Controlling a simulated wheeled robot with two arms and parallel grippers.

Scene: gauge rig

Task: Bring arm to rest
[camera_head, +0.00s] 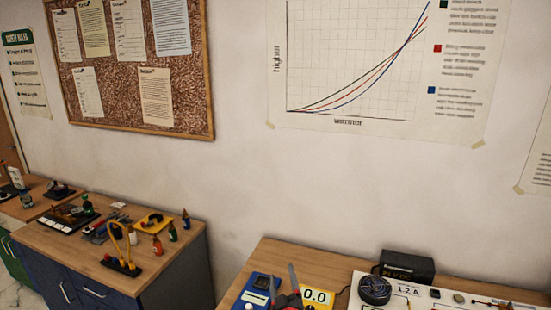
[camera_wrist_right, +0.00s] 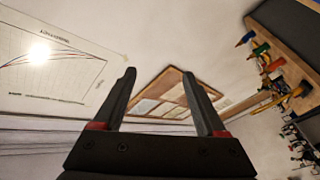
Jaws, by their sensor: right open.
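My right gripper (camera_head: 282,280) shows at the bottom of the head view, its two dark fingers pointing up in front of the right-hand table. In the right wrist view the same gripper (camera_wrist_right: 159,74) has its fingers spread wide, with nothing between them. Past the fingers are the wall and the cork board (camera_wrist_right: 165,93), seen tilted. My left gripper is in neither view. The rest of the right arm is below the edge of the head view.
The right-hand wooden table (camera_head: 262,258) holds a blue instrument (camera_head: 256,287), a yellow meter (camera_head: 318,297) reading 0.0, a black box (camera_head: 407,266) and a white panel (camera_head: 440,300). A cluttered blue cabinet (camera_head: 185,275) stands left, across a gap.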

